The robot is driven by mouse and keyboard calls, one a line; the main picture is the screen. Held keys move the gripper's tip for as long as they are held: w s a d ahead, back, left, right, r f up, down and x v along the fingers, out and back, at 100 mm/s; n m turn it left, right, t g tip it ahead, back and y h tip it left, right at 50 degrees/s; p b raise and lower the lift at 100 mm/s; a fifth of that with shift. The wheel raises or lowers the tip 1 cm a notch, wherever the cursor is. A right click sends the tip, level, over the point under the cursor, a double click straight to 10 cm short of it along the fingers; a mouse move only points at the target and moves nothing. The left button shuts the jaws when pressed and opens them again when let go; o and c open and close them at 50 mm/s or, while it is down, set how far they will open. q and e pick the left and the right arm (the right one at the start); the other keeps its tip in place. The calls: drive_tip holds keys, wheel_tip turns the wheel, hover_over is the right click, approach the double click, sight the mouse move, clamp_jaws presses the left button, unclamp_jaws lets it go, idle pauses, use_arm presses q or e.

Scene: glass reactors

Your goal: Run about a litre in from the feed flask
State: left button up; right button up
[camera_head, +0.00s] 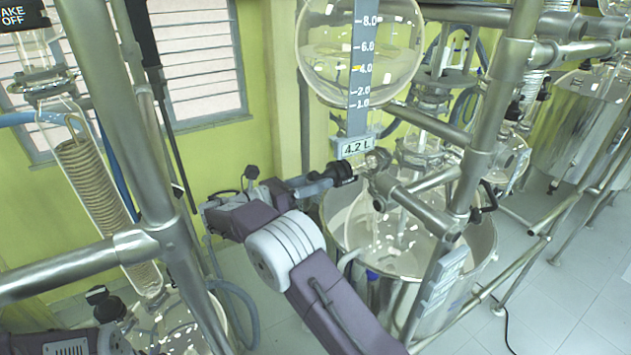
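The round glass feed flask (325,45) hangs at the top centre with pale yellowish liquid in it. A grey scale strip (361,85) marked from 1.0 to 8.0 runs down its front, with a yellow mark near 4.0. The plate (357,146) below reads 4.2 L. Under it is a glass outlet tap (376,161) with a black handle (345,172) on its left. My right gripper (336,177) reaches from the left and is at this handle; whether its fingers are shut on it is unclear. My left gripper is not clearly in view; part of my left arm shows at bottom left.
A glass vessel (380,228) sits in a steel pot (480,255) below the tap. Steel frame posts (497,110) and rails stand close around it. A coil condenser (90,180) stands at left. A steel tank (575,125) stands at right. Tiled floor (575,290) is open at lower right.

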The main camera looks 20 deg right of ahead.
drive_tip(key=c, duration=0.4)
drive_tip(key=shift+m, duration=0.3)
drive_tip(key=m+b, duration=0.3)
drive_tip(key=m, duration=0.2)
drive_tip(key=shift+f+m+b, duration=0.15)
drive_tip(key=shift+m+b, duration=0.2)
drive_tip(key=shift+m, duration=0.05)
drive_tip(key=m+b, duration=0.4)
drive_tip(key=m, duration=0.2)
drive_tip(key=shift+w, duration=0.1)
drive_tip(key=m+b, duration=0.4)
drive_tip(key=m, duration=0.2)
drive_tip(key=shift+m, duration=0.3)
drive_tip(key=m+b, duration=0.1)
drive_tip(key=m, duration=0.2)
drive_tip(key=shift+b, duration=0.35)
drive_tip(key=shift+r+m+b, duration=0.25)
drive_tip(key=shift+m+b, duration=0.2)
drive_tip(key=shift+m, duration=0.95)
drive_tip(key=shift+m, duration=0.3)
